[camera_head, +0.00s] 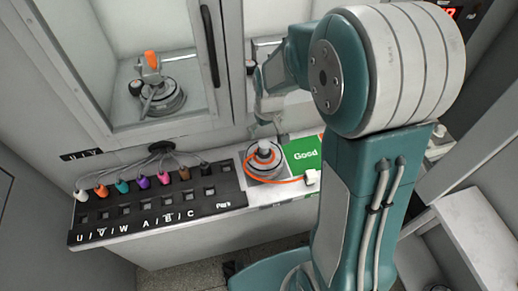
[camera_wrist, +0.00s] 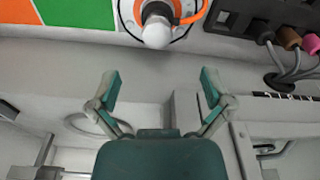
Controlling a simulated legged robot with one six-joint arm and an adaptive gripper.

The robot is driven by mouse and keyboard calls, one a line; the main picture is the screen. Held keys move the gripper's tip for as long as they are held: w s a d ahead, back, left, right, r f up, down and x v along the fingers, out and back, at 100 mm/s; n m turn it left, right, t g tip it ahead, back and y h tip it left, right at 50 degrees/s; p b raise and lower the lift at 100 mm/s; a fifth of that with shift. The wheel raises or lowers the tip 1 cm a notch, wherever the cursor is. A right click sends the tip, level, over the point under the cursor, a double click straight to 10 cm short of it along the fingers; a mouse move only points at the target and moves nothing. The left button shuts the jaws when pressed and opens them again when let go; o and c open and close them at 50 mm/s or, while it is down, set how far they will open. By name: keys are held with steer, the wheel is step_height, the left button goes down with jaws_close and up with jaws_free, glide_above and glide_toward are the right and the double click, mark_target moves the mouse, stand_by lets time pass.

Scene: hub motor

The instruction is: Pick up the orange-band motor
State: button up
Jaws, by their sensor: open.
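The orange-band motor (camera_head: 264,154) sits on the bench between the black connector panel and the green "Good" panel. It has a pale cap on its shaft, and an orange cable curves from it to a white plug (camera_head: 312,177). In the wrist view the motor (camera_wrist: 157,28) is at the top centre, partly cut off by the frame edge. My gripper (camera_wrist: 160,88) is open and empty, its two teal fingers spread wide. The motor appears beyond the fingertips, apart from them. In the head view my arm hides part of the bench to the right.
A black panel (camera_head: 150,212) with several coloured plugs lies left of the motor. The green panel (camera_head: 303,152) is close on its right. Behind is a glass-fronted cabinet with another device (camera_head: 158,95) inside. An open white box (camera_head: 470,240) stands at the lower right.

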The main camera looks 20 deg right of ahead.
mark_target(264, 144)
steer(key=f, duration=0.7)
steer(key=w+f, duration=0.1)
steer(key=f, duration=0.2)
steer(key=shift+f, duration=0.3)
steer(key=shift+c, duration=0.3)
steer(key=shift+w, duration=0.1)
steer(key=c, duration=1.3)
